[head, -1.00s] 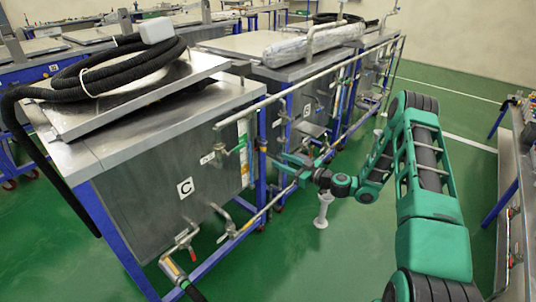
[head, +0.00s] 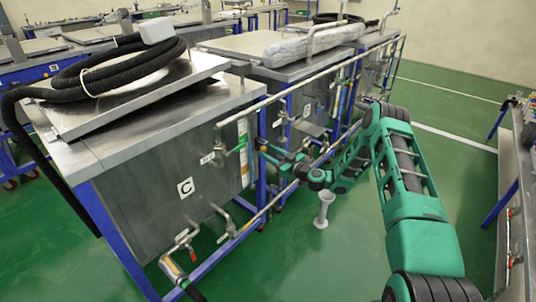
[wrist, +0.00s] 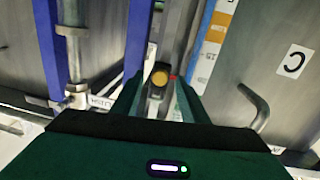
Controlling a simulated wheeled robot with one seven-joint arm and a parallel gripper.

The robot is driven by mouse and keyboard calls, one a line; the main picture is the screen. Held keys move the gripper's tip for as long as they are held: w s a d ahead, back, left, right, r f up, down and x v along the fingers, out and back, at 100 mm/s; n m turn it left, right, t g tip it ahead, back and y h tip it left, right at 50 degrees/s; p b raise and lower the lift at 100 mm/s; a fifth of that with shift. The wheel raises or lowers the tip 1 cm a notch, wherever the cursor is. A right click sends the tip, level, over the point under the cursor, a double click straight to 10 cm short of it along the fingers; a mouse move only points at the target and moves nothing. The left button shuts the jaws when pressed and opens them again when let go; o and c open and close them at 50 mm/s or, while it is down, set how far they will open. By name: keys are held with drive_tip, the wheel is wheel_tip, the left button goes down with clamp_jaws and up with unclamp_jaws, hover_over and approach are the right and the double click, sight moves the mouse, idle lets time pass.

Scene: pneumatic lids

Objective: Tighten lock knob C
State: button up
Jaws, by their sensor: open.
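Tank C (head: 150,190) is a steel box on a blue frame at the left, with a "C" label (head: 185,187) on its front. The label also shows in the wrist view (wrist: 294,61). In the wrist view, a small knob with a yellow-orange cap (wrist: 160,78) lies beside the tank's scale strip, between the green fingers of my gripper (wrist: 158,88). The fingers are open, one on each side of it; I cannot tell whether they touch it. In the head view my gripper (head: 265,151) is at the tank's right front edge, where the knob is not clearly visible.
A red-handled valve (head: 183,238) is lower on tank C. A white stand (head: 324,208) is on the green floor. A black hose (head: 110,70) lies on the lid.

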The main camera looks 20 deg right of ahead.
drive_tip(key=shift+w+a, duration=0.2)
drive_tip(key=shift+w, duration=0.15)
drive_tip(key=shift+c, duration=0.2)
clamp_jaws()
drive_tip(key=shift+d+m, duration=0.1)
drive_tip(key=shift+m, duration=0.3)
drive_tip(key=m, duration=0.7)
drive_tip(key=m+g, duration=0.1)
drive_tip(key=m, duration=0.6)
drive_tip(key=d+m+g+y, duration=0.1)
drive_tip(key=m, duration=0.6)
drive_tip(key=shift+w+m, duration=0.3)
